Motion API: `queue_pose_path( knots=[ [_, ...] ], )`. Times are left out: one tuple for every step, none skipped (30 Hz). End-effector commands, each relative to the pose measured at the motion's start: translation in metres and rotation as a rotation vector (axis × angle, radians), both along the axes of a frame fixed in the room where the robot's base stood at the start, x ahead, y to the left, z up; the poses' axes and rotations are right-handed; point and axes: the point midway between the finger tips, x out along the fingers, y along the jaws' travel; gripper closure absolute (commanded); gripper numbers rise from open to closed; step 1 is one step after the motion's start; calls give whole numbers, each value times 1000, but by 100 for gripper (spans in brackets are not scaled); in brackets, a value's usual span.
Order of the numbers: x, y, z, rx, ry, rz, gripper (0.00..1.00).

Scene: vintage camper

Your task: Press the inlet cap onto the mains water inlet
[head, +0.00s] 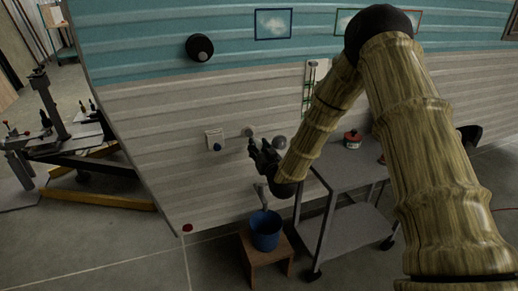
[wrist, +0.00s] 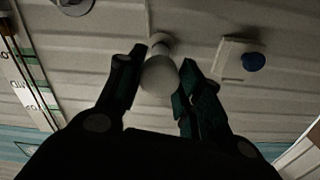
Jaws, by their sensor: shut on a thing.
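My gripper (head: 257,148) is close to the camper wall. In the wrist view its two fingers (wrist: 160,88) are shut on a pale, rounded cap (wrist: 159,76). Right beyond the cap, a short pale round fitting (wrist: 160,41) stands out from the wall, apparently the mains water inlet. It also shows as a grey disc in the head view (head: 248,131), just above and left of the fingers. The cap nearly lines up with the fitting and overlaps it in the wrist view. I cannot tell whether they touch. The fingers hide the cap in the head view.
A white wall box with a blue round piece (head: 216,144) is left of the gripper. A grey round fitting (head: 280,142) is to its right. Below are a blue bucket (head: 265,231) on a wooden stool (head: 269,258) and a grey cart (head: 352,165).

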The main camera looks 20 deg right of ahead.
Motion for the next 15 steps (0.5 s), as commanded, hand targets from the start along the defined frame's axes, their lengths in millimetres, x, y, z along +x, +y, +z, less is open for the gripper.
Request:
queue_pose_path(
  knots=[
    [2, 0, 0, 0, -1, 0, 84],
    [4, 0, 0, 0, -1, 0, 84],
    [6, 0, 0, 0, -2, 0, 84],
    [8, 0, 0, 0, -1, 0, 84],
    [10, 0, 0, 0, -1, 0, 84],
    [13, 1, -1, 0, 0, 0, 84],
    [15, 1, -1, 0, 0, 0, 84],
    [17, 1, 0, 0, -1, 0, 84],
    [20, 1, 0, 0, -2, 0, 84],
    [23, 1, 0, 0, -1, 0, 84],
    [25, 1, 0, 0, -1, 0, 84],
    [28, 1, -1, 0, 0, 0, 84],
    [30, 1, -1, 0, 0, 0, 84],
    [32, 1, -1, 0, 0, 0, 84],
    [35, 1, -1, 0, -1, 0, 84]
  ],
)
